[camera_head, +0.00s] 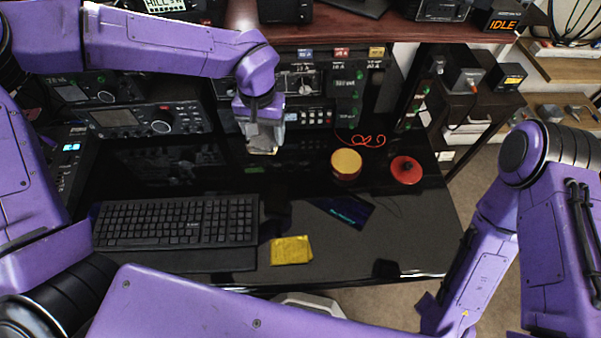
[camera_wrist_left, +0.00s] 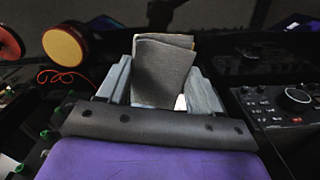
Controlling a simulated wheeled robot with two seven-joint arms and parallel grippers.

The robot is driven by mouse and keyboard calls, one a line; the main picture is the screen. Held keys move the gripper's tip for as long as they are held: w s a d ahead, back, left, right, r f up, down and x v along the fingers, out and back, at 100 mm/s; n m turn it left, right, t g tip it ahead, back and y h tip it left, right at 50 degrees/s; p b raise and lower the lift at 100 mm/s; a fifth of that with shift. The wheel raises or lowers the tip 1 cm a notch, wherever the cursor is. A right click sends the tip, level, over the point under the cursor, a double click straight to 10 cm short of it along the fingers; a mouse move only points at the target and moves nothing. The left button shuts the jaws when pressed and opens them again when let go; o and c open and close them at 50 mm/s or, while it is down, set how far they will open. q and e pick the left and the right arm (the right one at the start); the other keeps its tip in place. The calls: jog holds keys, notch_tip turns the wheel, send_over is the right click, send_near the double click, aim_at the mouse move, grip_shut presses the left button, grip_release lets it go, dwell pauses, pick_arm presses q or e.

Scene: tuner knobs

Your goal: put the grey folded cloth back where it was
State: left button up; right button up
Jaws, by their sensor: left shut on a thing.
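My left gripper (camera_head: 264,136) is above the black desk, in front of the radio equipment in the head view. In the left wrist view my left gripper (camera_wrist_left: 160,90) has its two grey fingers on either side of the grey folded cloth (camera_wrist_left: 163,68). It is shut on the cloth, which stands up between the fingers with its folded layers showing at the top edge. In the head view the cloth is mostly hidden by the gripper. My right arm comes down at the right; its gripper is not clearly visible.
A keyboard (camera_head: 176,222), yellow notes (camera_head: 291,250) and a dark phone-like slab (camera_head: 343,211) lie at the front. A yellow-topped round thing (camera_head: 346,164) and a red round one (camera_head: 406,170) stand right of the gripper. Radios (camera_head: 130,121) line the back left. Bare desk (camera_head: 415,235) shows at the front right.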

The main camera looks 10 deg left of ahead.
pick_arm(q)
jog(key=s+d+f+n+b, duration=0.1)
jog(key=s+d+f+n, duration=0.15)
jog(key=s+d, duration=1)
jog(key=p, duration=0.2)
send_over(286, 185)
jog(key=f, duration=0.9)
jog(key=shift+s+d+f, duration=0.1)
jog(key=shift+s+d, duration=0.05)
jog(key=shift+d, duration=0.05)
jog(key=f, duration=0.1)
jog(key=f+p, duration=0.1)
jog(key=shift+a+f, duration=0.2)
jog(key=shift+f, duration=0.15)
jog(key=shift+w+f, duration=0.25)
jog(key=shift+f, duration=0.25)
